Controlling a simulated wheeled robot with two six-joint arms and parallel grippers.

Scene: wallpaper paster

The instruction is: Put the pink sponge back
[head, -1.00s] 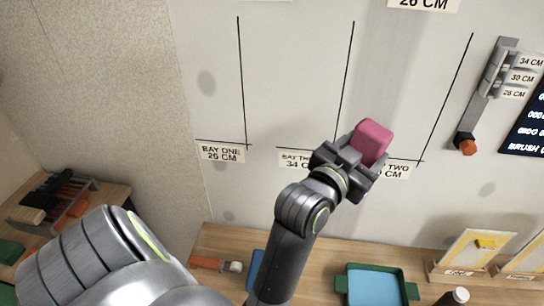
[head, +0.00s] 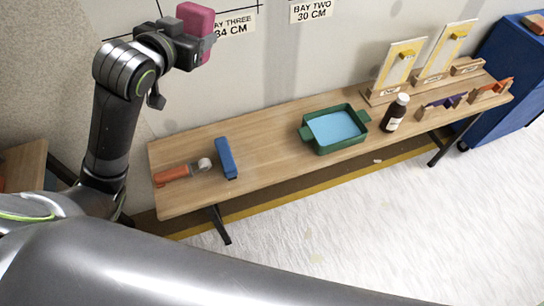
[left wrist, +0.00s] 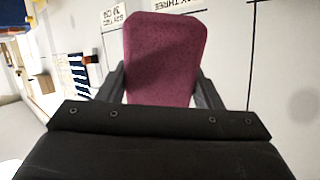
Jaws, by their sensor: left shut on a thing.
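The pink sponge (head: 196,20) is a rounded block held up in front of the wall, at the upper left of the head view. My left gripper (head: 184,42) is shut on it. In the left wrist view the sponge (left wrist: 165,58) stands between the two dark fingers and fills the upper middle. My right gripper is not in view.
A wooden bench (head: 270,130) runs below the wall. On it are an orange-handled tool (head: 175,174), a blue block (head: 226,158), a green tray (head: 318,150) with a light blue inside, a dark bottle (head: 394,113) and upright sample boards (head: 395,68). A blue bin (head: 500,75) stands at the right.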

